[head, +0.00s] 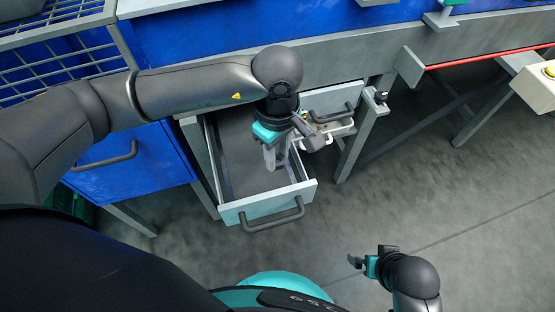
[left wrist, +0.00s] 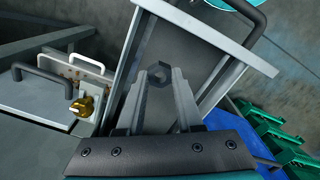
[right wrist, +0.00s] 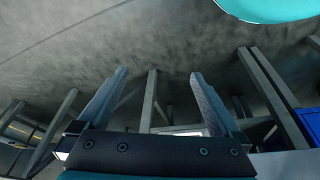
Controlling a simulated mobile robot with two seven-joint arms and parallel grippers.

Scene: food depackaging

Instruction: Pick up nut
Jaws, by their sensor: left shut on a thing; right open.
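The nut (left wrist: 158,74) is a dark grey hexagonal ring with a hole, seen in the left wrist view between the tips of my left gripper. My left gripper (left wrist: 158,80) is shut on it. In the head view my left gripper (head: 276,160) points down into the open grey drawer (head: 258,206); the nut is too small to make out there. The drawer floor behind the nut looks bare. My right gripper (right wrist: 158,76) is open and empty. In the head view it (head: 360,262) is low at the right, over the floor, away from the drawers.
A second drawer (head: 343,130), slightly open with small items in it, is just right of the open drawer. A brass-coloured part (left wrist: 84,106) shows there in the left wrist view. A blue cabinet (head: 135,165) stands at the left.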

